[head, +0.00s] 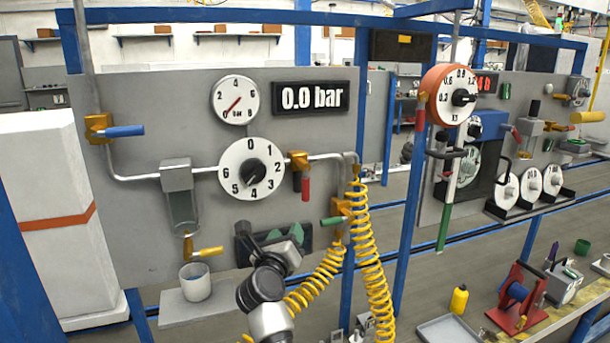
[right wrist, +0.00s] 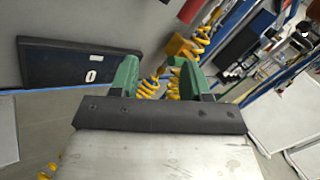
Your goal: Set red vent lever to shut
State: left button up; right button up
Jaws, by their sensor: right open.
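The red vent lever (head: 305,187) hangs down from a brass valve (head: 298,160) on the pipe, right of the large numbered dial. Part of a red handle, probably this lever, shows at the top edge of the right wrist view (right wrist: 190,9). My right gripper (head: 288,231) is in front of the panel, below the lever and apart from it. Its green fingers are spread in the right wrist view (right wrist: 157,76), with no object clearly held between them. My left gripper is not in view.
A green-handled valve (head: 333,220) and coiled yellow hoses (head: 361,240) are right of my right gripper. A dark plate (head: 244,243) is behind it. A blue lever (head: 125,131) and yellow lever (head: 208,251) are left. The display (head: 311,97) reads 0.0 bar.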

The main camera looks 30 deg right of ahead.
aim_at(305, 186)
notch_tip(305, 186, up, 9)
jog(key=s+d+m+p, duration=0.1)
jog(key=m, duration=0.4)
jog(key=shift+g+y, duration=0.4)
jog(key=p+x, duration=0.1)
jog(key=x, duration=0.3)
jog(key=p+x, duration=0.2)
jog(key=x, duration=0.3)
jog(key=shift+s+d+f, duration=0.1)
jog(key=shift+d+f, duration=0.15)
jog(key=shift+d, duration=0.05)
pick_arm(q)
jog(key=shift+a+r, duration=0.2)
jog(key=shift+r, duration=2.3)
pick_arm(e)
jog(key=shift+w+d+f, duration=0.1)
jog(key=shift+w+d, duration=0.35)
jog(key=shift+c, duration=0.2)
grip_shut()
